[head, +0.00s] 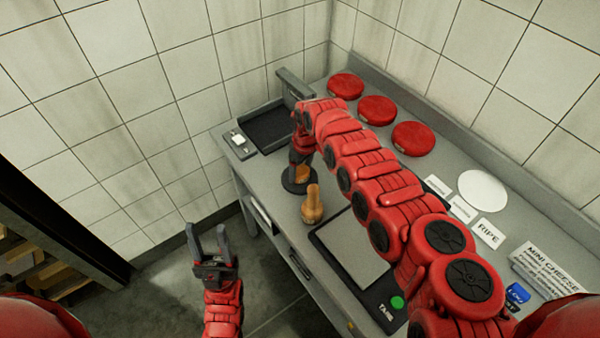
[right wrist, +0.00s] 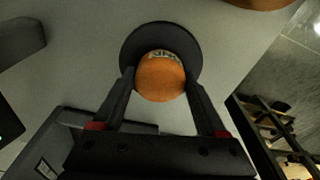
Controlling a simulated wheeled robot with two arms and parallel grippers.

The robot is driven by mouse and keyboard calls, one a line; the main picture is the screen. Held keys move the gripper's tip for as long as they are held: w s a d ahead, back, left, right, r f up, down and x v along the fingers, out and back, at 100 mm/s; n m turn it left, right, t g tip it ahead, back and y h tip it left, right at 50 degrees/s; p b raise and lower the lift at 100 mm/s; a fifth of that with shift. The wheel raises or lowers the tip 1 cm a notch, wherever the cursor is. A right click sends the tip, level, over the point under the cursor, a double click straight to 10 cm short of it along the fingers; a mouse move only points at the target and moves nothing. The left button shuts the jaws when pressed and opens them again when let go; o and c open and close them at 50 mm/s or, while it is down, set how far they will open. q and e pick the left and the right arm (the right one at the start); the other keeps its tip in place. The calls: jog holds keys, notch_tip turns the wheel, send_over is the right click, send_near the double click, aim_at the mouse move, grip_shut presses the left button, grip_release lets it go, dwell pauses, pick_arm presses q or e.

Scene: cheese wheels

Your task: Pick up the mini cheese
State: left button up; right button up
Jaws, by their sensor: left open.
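The mini cheese is a small orange ball (right wrist: 160,80) with a pale printed label, on a round black disc (right wrist: 160,32). In the head view, the cheese (head: 302,174) shows partly beneath my right arm, on the disc (head: 297,187). My right gripper (right wrist: 160,84) points down with one finger on each side of the cheese. The fingers look very close to its sides; I cannot tell whether they press on it. My left gripper (head: 208,240) is open and empty, low beside the table's left edge.
A wooden knobbed tool (head: 313,206) stands near the disc. A scale (head: 352,250) is at the front. Red cheese wheels (head: 376,109) line the back. A black tray (head: 270,128) is at the far left. A white disc (head: 483,190) and label cards (head: 488,233) lie right.

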jog(key=c, duration=1)
